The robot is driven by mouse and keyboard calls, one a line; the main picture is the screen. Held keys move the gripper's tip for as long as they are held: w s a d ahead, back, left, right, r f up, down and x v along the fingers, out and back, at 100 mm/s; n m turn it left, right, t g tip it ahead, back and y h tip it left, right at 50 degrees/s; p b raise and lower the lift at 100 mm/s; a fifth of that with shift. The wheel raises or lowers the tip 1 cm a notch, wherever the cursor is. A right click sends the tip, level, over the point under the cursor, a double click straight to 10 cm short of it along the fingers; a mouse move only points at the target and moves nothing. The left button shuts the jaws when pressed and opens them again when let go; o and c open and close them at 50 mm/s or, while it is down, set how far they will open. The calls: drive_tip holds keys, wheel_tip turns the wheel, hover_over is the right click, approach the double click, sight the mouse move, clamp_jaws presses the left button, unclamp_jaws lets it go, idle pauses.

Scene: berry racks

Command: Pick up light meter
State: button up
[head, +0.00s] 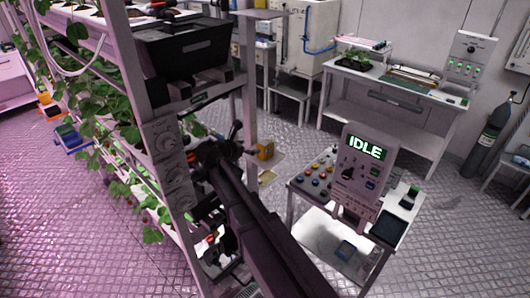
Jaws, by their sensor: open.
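My gripper (234,139) is open and empty, held out beside the rack's end post, small and dark in the head view. No object is clearly recognisable as the light meter. A small dark device with a greenish face (410,197) lies at the right end of the white control table (406,236); I cannot tell whether it is the meter. It is well to the right of my gripper and apart from it. My own arm hides part of the floor and the rack's foot.
The berry rack (160,180) with a black bin (187,52) stands close on the left. A panel reading IDLE (364,165) rises from the control table. Behind are a white workbench (385,112) and a gas cylinder (490,140). The floor between the rack and workbench is mostly free.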

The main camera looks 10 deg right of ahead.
sight(264, 144)
drive_tip(key=shift+b+x, duration=0.9)
drive_tip(key=shift+x, duration=2.1)
drive_tip(key=shift+f, duration=0.1)
drive_tip(key=shift+b+x, duration=1.1)
drive_tip(key=shift+x, duration=1.45)
drive_tip(key=shift+a, duration=0.1)
drive_tip(key=c, duration=1.2)
drive_tip(key=shift+c, duration=0.2)
